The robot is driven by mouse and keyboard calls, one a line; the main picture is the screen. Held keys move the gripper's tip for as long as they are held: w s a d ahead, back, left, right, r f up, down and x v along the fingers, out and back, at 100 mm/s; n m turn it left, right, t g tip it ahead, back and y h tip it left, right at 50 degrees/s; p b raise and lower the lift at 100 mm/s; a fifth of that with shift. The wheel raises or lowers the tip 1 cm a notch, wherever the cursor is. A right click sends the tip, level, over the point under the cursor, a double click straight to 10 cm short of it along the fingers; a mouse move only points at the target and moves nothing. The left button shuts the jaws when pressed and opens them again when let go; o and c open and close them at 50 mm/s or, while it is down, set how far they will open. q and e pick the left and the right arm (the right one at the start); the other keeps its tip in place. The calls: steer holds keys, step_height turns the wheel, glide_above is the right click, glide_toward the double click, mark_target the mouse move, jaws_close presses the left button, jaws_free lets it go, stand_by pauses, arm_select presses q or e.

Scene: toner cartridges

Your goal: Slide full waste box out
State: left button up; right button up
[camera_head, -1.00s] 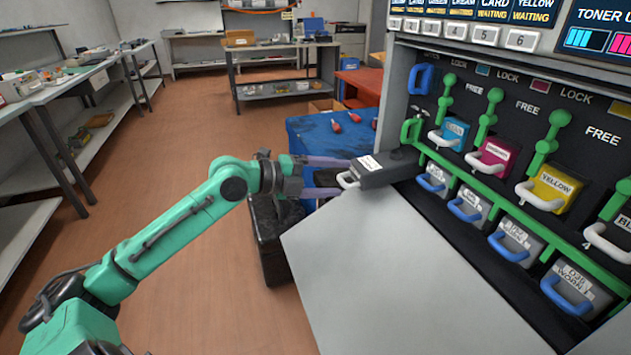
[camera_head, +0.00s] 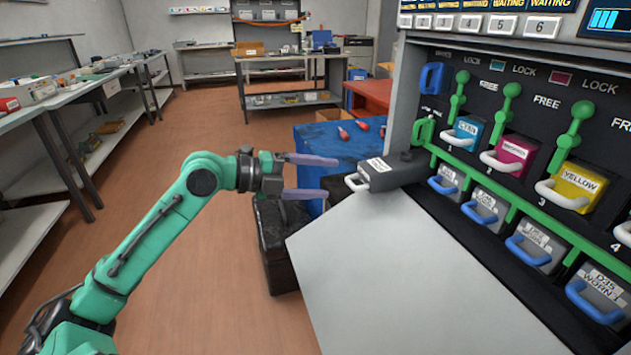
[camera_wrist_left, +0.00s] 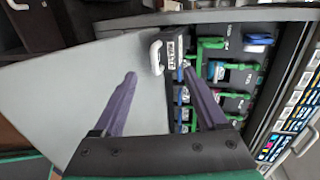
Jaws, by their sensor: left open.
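The waste box (camera_head: 385,173) is a dark grey box with a white handle and a white label. It juts from the left end of the machine's lower front, above the far corner of a flat grey panel (camera_head: 410,265). Its rear end is hidden in the machine. My left gripper (camera_head: 333,178) is open and empty, left of the box, with its purple fingertips just short of the handle. In the left wrist view, the box (camera_wrist_left: 176,47) and its handle lie ahead of the open fingers (camera_wrist_left: 160,73). My right gripper is in neither view.
Cyan (camera_head: 465,131), magenta (camera_head: 512,153) and yellow (camera_head: 573,186) cartridges sit in the machine under green levers. Grey, blue-handled worn units (camera_head: 485,205) sit below. A blue table (camera_head: 310,140) with red items and a black case (camera_head: 278,240) stand behind the gripper. Floor on the left is clear.

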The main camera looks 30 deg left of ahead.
arm_select(q)
steer(key=shift+s+a, duration=0.25)
steer(key=shift+s, duration=0.05)
